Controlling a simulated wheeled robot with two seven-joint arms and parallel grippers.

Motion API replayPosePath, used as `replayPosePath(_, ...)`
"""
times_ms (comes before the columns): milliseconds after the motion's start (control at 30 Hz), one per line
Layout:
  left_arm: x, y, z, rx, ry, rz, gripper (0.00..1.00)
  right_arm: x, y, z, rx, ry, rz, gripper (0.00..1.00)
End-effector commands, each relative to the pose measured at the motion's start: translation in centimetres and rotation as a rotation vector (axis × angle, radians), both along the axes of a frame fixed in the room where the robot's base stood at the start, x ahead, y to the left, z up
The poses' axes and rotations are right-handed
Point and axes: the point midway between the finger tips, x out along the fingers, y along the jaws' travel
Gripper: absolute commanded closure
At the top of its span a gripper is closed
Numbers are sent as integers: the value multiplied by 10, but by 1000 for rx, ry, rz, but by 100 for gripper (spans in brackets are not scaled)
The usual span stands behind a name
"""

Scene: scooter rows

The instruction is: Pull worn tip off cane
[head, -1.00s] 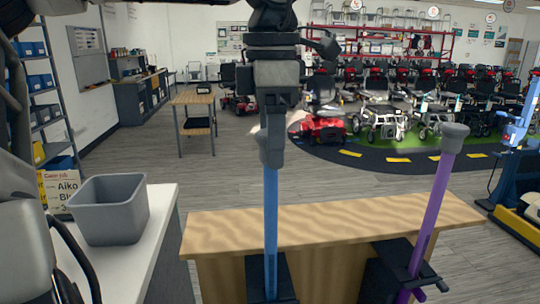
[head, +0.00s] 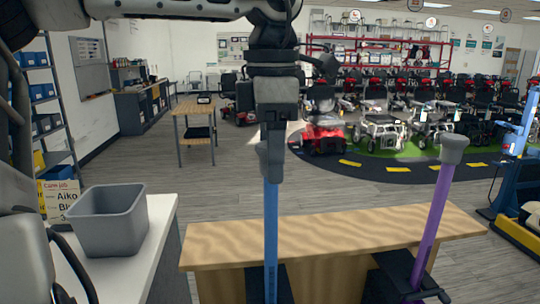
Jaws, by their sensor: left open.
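A blue cane (head: 271,225) stands upright in a dark clamp on the wooden bench, in the middle of the head view. My left gripper (head: 270,155) comes down over its top end from above. The gripper is open, with its grey fingers around or in front of the cane's top. My right gripper is not in view.
The wooden bench (head: 340,228) spans the front. A grey bin (head: 108,222) sits empty-looking on a white table (head: 150,245) at the left. A blue stand (head: 515,160) is at the right.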

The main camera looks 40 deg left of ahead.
Motion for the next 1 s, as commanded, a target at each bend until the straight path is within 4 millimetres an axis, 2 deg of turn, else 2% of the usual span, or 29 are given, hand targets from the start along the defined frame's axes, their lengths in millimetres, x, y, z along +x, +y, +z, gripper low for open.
replayPosePath(667, 0, 0, 0, 0, 0, 0, 37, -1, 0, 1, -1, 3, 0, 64)
replayPosePath(767, 0, 0, 0, 0, 0, 0, 62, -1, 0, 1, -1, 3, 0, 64)
replayPosePath(800, 0, 0, 0, 0, 0, 0, 73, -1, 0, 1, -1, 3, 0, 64)
replayPosePath(900, 0, 0, 0, 0, 0, 0, 97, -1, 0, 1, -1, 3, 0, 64)
replayPosePath(1000, 0, 0, 0, 0, 0, 0, 97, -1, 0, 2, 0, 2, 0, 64)
